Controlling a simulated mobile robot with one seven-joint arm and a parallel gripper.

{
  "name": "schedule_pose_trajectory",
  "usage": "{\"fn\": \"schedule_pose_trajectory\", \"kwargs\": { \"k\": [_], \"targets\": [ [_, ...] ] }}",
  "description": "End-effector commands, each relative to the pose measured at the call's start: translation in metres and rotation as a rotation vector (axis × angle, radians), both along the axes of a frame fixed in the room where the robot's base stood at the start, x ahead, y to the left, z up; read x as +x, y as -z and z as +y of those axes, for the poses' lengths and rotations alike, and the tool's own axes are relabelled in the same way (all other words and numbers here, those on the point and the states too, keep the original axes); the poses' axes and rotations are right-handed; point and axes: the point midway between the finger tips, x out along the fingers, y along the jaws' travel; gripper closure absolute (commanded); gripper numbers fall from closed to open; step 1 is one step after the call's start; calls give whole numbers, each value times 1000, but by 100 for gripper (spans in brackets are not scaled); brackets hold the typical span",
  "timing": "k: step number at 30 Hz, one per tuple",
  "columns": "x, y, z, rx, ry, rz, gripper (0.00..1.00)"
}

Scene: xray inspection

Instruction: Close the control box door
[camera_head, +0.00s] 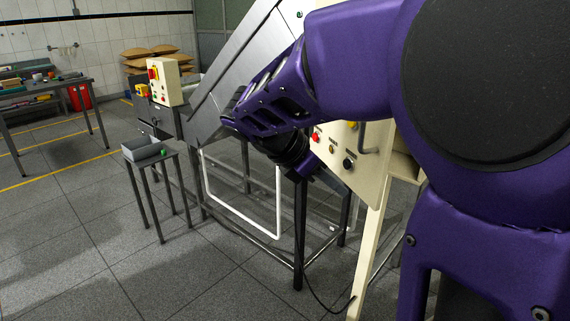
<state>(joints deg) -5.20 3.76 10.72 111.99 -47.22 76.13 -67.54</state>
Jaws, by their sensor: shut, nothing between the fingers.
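The control box door (374,169) is a cream panel right of centre, with a red button, a black knob and a grey handle (368,137). A tan part of the control box (405,166) shows behind its right edge. My purple arm hides the door's upper left and much of the box, so I cannot tell how far the door stands open. My gripper (308,176) is the dark end of the arm, in front of the door's lower left. It looks shut and empty; whether it touches the door is unclear.
A cream post (370,250) stands below the box, with a black cable on the floor beside it. A grey inclined machine (232,75) and a white tube frame (240,226) are left of my arm. A small stand (150,152) is further left. The floor at front left is clear.

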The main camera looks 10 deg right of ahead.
Motion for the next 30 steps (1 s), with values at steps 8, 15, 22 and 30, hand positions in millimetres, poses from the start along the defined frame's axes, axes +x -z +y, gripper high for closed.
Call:
{"fn": "schedule_pose_trajectory", "kwargs": {
  "k": [8, 15, 22, 30],
  "targets": [
    [7, 33, -44, 1, 6, -3, 100],
    [12, 32, -68, 0, 2, -2, 100],
    [13, 32, -71, 0, 1, -2, 100],
    [13, 31, -74, 1, -5, -2, 100]
  ]
}}
